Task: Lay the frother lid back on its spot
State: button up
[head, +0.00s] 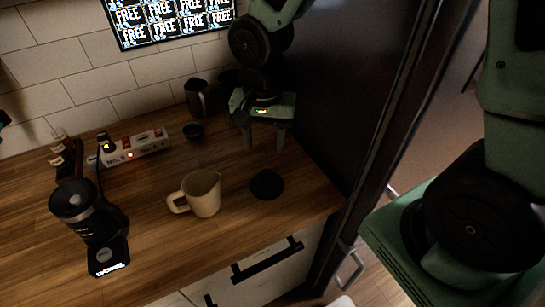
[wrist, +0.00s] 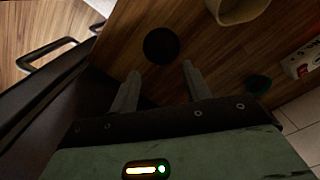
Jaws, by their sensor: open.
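A flat black disc (head: 267,184) lies on the wooden counter to the right of a cream jug (head: 200,194). It looks like the frother lid, though I cannot tell it surely from a round mat. In the wrist view the disc (wrist: 161,46) is just beyond my fingertips, roughly centred between them. My gripper (head: 265,143) is open and empty, fingers pointing down, behind the disc and apart from it. Both fingers show in the wrist view (wrist: 160,72). A black frother-like appliance (head: 90,225) with a lit display stands at the front left.
A small dark bowl (head: 193,131) and a dark pitcher (head: 197,97) stand near the wall. A power strip (head: 135,146) and brown bottles (head: 65,155) are at the back left. A tall dark cabinet (head: 330,85) borders the counter on the right. The counter in front of the disc is clear.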

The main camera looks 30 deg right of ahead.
jog(key=s+a+r+n, duration=0.2)
jog(key=s+r+n, duration=0.1)
jog(key=s+n, duration=0.4)
jog(key=s+a+r+n, duration=0.3)
jog(key=s+n, duration=0.5)
jog(key=shift+s+r+y, duration=0.15)
jog(key=shift+s+y, duration=0.1)
jog(key=shift+y, duration=0.05)
notch_tip(320, 180, down, 2)
jog(key=shift+f+b, duration=0.15)
jog(key=shift+b, duration=1)
